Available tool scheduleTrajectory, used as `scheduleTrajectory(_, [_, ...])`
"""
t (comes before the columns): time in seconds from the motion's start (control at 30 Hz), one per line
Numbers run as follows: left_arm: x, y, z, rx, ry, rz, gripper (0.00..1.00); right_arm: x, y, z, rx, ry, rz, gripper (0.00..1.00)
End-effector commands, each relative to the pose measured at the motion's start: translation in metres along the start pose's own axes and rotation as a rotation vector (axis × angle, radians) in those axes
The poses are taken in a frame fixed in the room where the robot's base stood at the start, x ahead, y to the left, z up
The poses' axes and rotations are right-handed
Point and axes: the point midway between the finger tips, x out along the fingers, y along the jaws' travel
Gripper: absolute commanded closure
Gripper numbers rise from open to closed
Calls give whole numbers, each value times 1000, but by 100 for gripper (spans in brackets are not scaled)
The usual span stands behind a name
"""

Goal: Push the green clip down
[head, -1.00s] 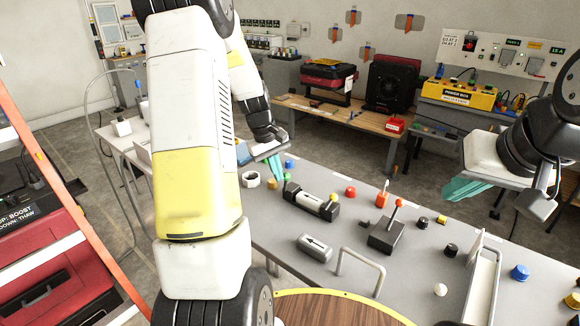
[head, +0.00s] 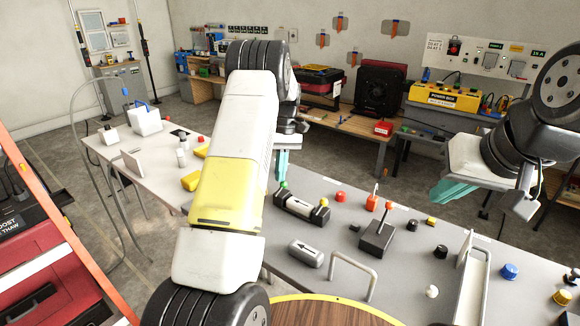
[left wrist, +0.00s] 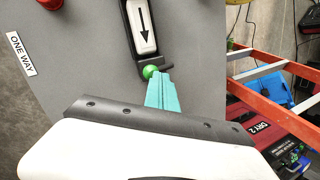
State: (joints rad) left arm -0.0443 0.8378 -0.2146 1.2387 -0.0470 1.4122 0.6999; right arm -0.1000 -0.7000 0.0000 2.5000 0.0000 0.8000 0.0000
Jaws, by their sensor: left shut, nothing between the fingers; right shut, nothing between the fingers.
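The green clip (head: 284,185) is a small round green knob at the left end of a black holder (head: 301,205) that cradles a white cylinder with an arrow. In the left wrist view the green clip (left wrist: 150,71) sits at the tip of my left gripper (left wrist: 158,76). My left gripper (head: 281,176) is shut and empty, pointing down just over the clip; I cannot tell whether it touches. The fingers partly hide the clip's surroundings. My right gripper (head: 440,198) is shut and empty, held above the table at the right, away from the holder.
The grey table (head: 345,240) carries a loose arrow-marked cylinder (head: 306,253), a red-knobbed lever box (head: 378,236), a red button (head: 340,197) and a metal handle (head: 352,268). A yellow knob (head: 324,202) is at the holder's right end. A round wooden top (head: 330,312) is in front.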

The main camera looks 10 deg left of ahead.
Motion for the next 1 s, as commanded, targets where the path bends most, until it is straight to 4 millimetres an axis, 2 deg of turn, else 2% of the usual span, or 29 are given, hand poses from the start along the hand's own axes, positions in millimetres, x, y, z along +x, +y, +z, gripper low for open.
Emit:
scheduleTrajectory(0.4, [5, 10, -5, 1, 0, 1, 100, 0, 0, 0, 0, 0, 0, 100])
scheduleTrajectory(1.0, [6, 12, -5, 2, -1, 1, 100, 0, 0, 0, 0, 0, 0, 100])
